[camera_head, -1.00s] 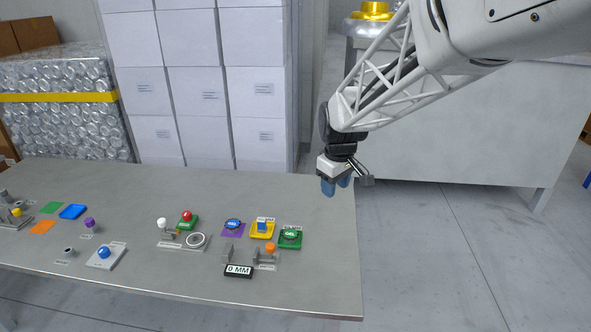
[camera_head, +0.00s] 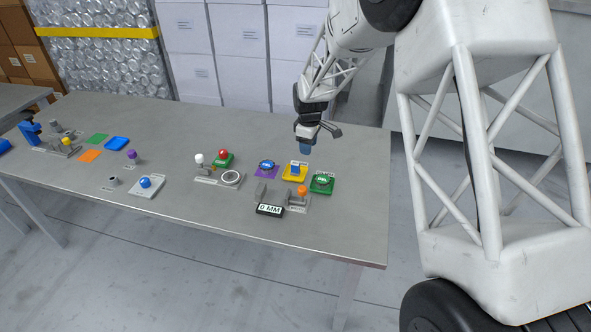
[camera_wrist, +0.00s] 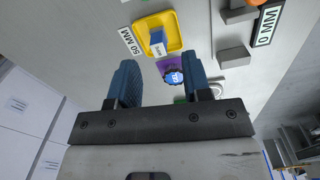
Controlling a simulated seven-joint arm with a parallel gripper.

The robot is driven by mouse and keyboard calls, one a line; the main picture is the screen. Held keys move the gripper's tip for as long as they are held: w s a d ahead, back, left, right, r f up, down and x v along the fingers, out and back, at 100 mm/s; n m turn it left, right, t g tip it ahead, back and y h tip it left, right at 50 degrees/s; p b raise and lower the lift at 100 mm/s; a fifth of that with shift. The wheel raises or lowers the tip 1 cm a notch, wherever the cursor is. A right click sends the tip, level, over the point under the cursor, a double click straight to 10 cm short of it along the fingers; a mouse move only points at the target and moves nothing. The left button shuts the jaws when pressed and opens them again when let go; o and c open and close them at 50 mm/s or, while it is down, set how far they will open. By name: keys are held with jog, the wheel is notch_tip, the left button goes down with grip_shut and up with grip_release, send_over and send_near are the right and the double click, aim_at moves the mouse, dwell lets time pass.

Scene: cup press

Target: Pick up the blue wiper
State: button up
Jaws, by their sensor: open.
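No object is clearly readable as a wiper. A small upright blue block (camera_head: 295,168) with a white label stands on a yellow tray (camera_head: 289,178). The block (camera_wrist: 157,42) and tray (camera_wrist: 172,27) also show in the wrist view, beyond the fingertips. A flat blue item (camera_head: 116,144) lies further left, beside green and orange squares. Another blue object (camera_head: 29,131) is at the far left. My gripper (camera_head: 306,150) is open and empty, above the table close behind the blue block. Its two blue fingers (camera_wrist: 161,76) are apart in the wrist view.
A purple pad (camera_head: 261,174) with a blue round piece and a green pad (camera_head: 321,188) flank the yellow tray. A grey gauge with a 0 MM display (camera_head: 270,210) stands in front.

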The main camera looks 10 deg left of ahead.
jog(key=n, duration=0.2)
send_over(295, 163)
jog(key=f, duration=0.6)
jog(key=shift+s+d, duration=0.15)
jog(key=shift+s, duration=0.1)
jog(key=shift+r, duration=0.1)
jog(key=shift+f, duration=1.3)
jog(key=shift+f, duration=0.15)
jog(key=shift+w+f, duration=0.15)
jog(key=shift+f, duration=2.35)
jog(key=c, duration=0.8)
